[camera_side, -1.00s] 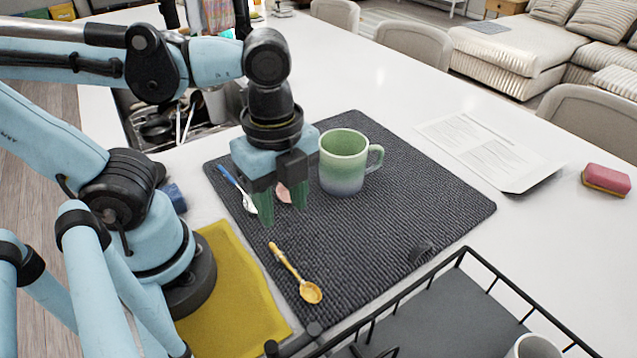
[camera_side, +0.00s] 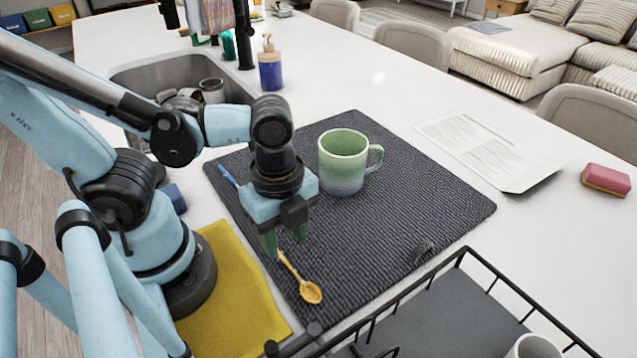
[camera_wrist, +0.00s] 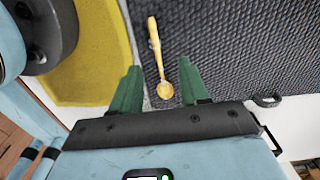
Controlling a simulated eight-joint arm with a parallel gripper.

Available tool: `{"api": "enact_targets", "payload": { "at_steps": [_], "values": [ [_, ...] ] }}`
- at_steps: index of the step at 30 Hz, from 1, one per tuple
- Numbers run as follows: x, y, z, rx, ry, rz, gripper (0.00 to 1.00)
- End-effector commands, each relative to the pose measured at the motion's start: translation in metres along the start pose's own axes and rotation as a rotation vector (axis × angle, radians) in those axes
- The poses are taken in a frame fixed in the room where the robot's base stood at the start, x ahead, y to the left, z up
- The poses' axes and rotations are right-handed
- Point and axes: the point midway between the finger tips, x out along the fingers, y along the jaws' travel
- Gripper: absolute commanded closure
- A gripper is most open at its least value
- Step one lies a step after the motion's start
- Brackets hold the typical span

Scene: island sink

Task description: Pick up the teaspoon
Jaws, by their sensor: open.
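A small golden-yellow spoon (camera_side: 300,280) lies on the dark ribbed mat (camera_side: 420,215) near its front-left edge, bowl toward the camera. In the wrist view the spoon (camera_wrist: 154,42) has its bowl in the gap between my fingers and its handle pointing up and away. My gripper (camera_side: 284,241) is open and empty, low over the mat, fingers pointing down by the handle end in the side view. I cannot tell the exact height or whether it touches. A second utensil's blue handle (camera_side: 228,175) shows behind my gripper; its other end is hidden.
A green-to-blue mug (camera_side: 343,165) stands on the mat behind my gripper. A yellow cloth (camera_side: 228,300) lies left of the mat. A black wire rack (camera_side: 440,315) stands in front. A blue block (camera_side: 175,197) is near my base; the sink (camera_side: 150,75) is behind.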

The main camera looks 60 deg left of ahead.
Motion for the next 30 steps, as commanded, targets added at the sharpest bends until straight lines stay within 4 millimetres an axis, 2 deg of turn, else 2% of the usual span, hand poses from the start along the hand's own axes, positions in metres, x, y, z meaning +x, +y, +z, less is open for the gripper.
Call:
{"api": "enact_targets", "payload": {
  "at_steps": [18, 30],
  "values": [
    [0.042, 0.003, 0.001, 0.000, 0.000, 0.000, 0.55],
    [0.046, 0.004, 0.001, 0.000, 0.000, 0.000, 0.55]
  ]
}}
